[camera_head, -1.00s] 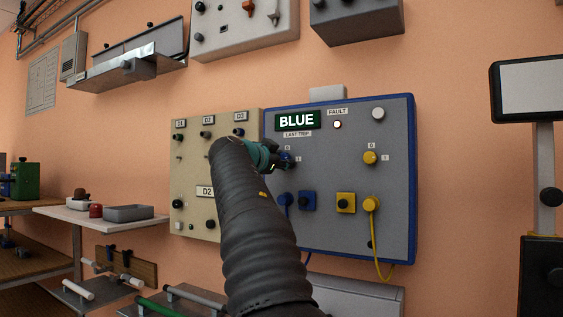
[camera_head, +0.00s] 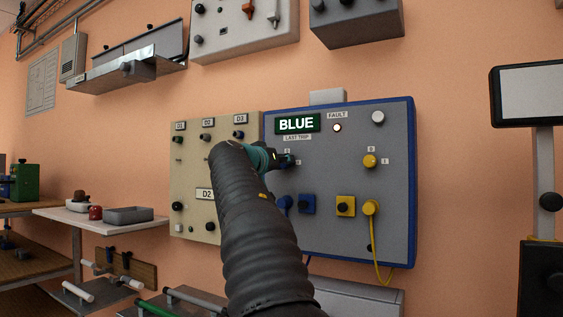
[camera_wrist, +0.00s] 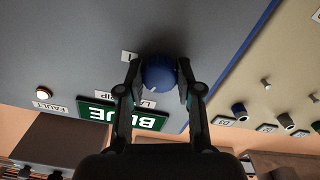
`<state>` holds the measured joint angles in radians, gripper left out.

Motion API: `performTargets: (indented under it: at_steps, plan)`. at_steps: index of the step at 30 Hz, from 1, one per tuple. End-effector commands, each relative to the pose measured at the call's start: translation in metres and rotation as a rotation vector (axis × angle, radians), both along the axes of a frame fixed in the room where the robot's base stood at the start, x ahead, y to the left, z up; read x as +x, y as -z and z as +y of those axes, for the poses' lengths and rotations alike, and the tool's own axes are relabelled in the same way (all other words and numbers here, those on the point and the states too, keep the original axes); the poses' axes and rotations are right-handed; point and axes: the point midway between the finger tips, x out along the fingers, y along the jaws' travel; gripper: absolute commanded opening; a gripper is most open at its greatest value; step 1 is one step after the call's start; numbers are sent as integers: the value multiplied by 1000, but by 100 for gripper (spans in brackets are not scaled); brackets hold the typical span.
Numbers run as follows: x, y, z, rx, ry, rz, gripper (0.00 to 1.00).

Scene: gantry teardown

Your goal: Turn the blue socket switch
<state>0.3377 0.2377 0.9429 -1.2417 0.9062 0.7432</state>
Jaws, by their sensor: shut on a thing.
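The blue socket switch is a round blue knob (camera_wrist: 158,72) on the grey panel (camera_head: 335,185). In the wrist view it sits between the two fingertips of my gripper (camera_wrist: 159,78), which is shut on it from both sides. A short pale mark shows on the knob's near face, low in that view. In the head view my gripper (camera_head: 283,160) is at the panel's left part, covering most of the knob. The 0 and I labels are by it there. The display (camera_head: 298,122) reads BLUE.
A yellow knob (camera_head: 369,160) is to the right on the same panel. Below are a blue socket (camera_head: 307,203), a yellow socket (camera_head: 346,204) and a plugged yellow cable (camera_head: 372,208). A beige panel (camera_head: 187,215) with several knobs adjoins on the left, behind my arm.

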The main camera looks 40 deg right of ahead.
Motion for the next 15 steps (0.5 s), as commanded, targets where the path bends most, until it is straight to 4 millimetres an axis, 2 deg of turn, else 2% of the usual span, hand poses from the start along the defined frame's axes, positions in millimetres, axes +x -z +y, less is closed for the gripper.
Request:
performTargets:
  at_steps: [6, 15]
  plan:
    - [0, -2, 0, -66, -1, 155, 0]
    - [0, -1, 0, -123, -1, 292, 0]
